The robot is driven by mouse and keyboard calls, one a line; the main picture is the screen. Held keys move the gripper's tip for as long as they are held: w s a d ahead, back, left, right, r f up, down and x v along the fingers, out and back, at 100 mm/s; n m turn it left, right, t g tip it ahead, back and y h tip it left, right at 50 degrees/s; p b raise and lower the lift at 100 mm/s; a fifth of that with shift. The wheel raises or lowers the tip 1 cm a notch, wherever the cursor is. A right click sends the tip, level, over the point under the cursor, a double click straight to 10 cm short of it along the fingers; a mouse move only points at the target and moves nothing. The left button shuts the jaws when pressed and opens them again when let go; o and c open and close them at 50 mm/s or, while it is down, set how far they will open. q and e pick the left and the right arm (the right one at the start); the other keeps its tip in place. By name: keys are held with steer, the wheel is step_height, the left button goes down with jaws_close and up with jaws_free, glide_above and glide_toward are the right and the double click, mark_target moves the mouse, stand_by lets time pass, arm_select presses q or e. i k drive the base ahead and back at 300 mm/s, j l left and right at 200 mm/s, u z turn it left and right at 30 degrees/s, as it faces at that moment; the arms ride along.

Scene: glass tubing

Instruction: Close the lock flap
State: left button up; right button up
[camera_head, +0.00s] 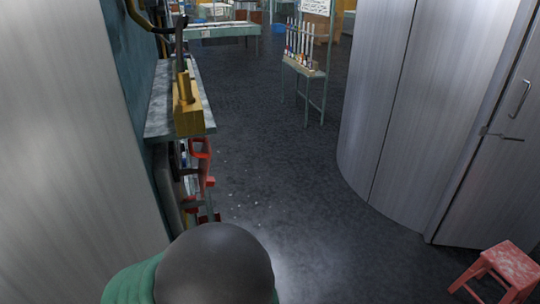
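I cannot make out a lock flap for certain. A grey metal door (497,175) at the right carries an upright handle (519,98) and a small dark lever-like latch (501,137) below it. The latch lies roughly level. It is too small to tell whether it includes a flap or how that stands. Neither of my grippers is in view.
A curved metal wall (384,110) adjoins the door. A red stool (511,264) stands at the lower right. A shelf (161,112) with a yellow device (187,112) juts from the left. A small table (303,68) holds tubes. Dark floor (290,180) lies open between.

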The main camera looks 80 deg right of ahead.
mark_target(205, 180)
steer(key=z, duration=2.2)
